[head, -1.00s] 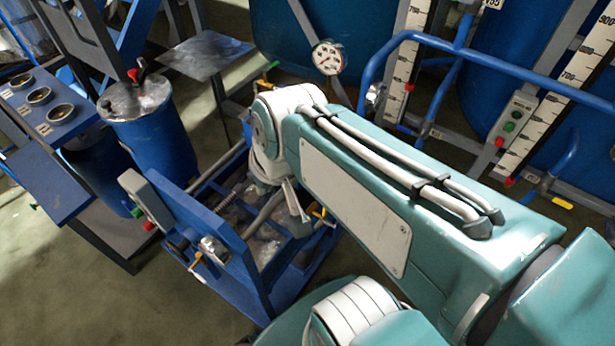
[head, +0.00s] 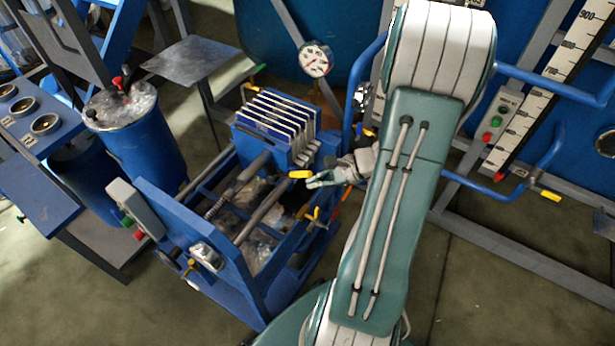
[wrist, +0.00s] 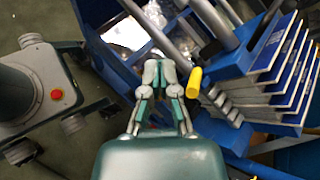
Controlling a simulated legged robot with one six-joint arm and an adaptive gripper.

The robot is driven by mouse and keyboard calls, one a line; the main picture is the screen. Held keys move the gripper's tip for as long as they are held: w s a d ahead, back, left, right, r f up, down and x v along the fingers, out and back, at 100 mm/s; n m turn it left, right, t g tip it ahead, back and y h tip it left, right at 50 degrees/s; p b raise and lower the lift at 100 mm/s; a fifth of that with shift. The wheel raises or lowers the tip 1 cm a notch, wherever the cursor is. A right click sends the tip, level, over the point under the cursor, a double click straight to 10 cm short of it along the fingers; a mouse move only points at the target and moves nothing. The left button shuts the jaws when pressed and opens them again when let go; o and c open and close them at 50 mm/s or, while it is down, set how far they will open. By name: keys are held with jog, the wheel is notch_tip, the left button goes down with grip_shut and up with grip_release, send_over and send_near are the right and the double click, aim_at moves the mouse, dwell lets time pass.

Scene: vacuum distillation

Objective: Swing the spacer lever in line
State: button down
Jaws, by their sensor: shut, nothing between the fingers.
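My gripper (head: 314,182) is shut and empty, beside the right side of the blue filter-press-like frame (head: 222,262). A lever with a yellow grip (head: 300,174) lies just by the fingertips. In the wrist view the yellow grip (wrist: 194,82) sits right of the closed fingertips (wrist: 160,78), with a small gap visible. I take this to be the spacer lever; its arm and pivot are mostly hidden. A second yellow handle (head: 316,213) is lower on the frame. The plate stack (head: 277,122) stands at the frame's far end, behind the grip.
A blue drum (head: 140,130) and a panel with dials (head: 42,124) stand at the left. A pressure gauge (head: 316,59) is behind the stack. Blue pipe rails (head: 480,188) and a button box (head: 503,117) are at the right. The floor in front is clear.

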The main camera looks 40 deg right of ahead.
jog(key=s+d+f+m+t+h, duration=0.4)
jog(key=d+f+m+t, duration=0.1)
jog(key=d+f+m, duration=0.4)
jog(key=w+a, duration=0.5)
jog(key=w, duration=0.5)
jog(key=shift+w+f, duration=0.15)
jog(key=shift+f, duration=0.05)
